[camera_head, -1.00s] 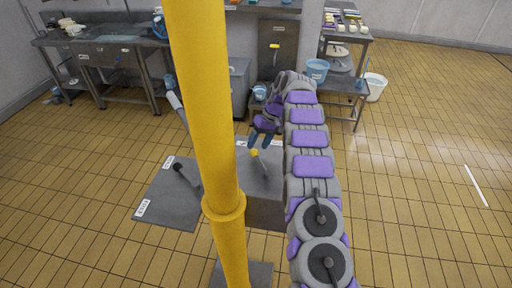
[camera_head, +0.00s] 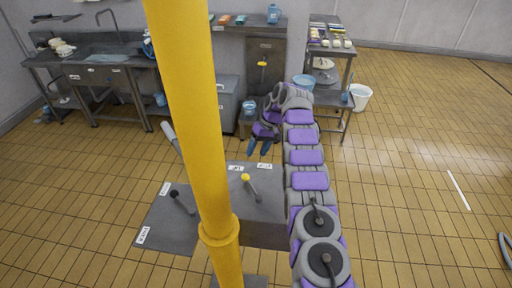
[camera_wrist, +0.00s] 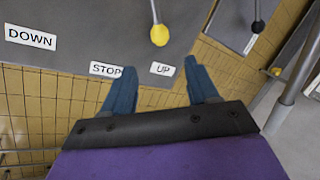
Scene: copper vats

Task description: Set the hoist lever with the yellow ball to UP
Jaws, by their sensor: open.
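The lever with the yellow ball (camera_head: 245,177) stands on a grey box (camera_head: 262,222). It leans toward the left of two labels at the box's far edge. In the wrist view the yellow ball (camera_wrist: 159,35) lines up with the UP label (camera_wrist: 162,69). The STOP label (camera_wrist: 105,69) is left of that, and the DOWN label (camera_wrist: 30,38) is at far left. My gripper (camera_head: 259,148) is beyond the ball and apart from it. In the wrist view its open fingers (camera_wrist: 160,84) have nothing between them. The lever's base is out of the wrist view.
A yellow post (camera_head: 190,110) crosses the head view left of the lever. A black-knobbed lever (camera_head: 181,201) stands on a grey plate (camera_head: 160,232) to the left. A cabinet with a yellow handle (camera_head: 262,64) stands behind. Tiled floor is open at right.

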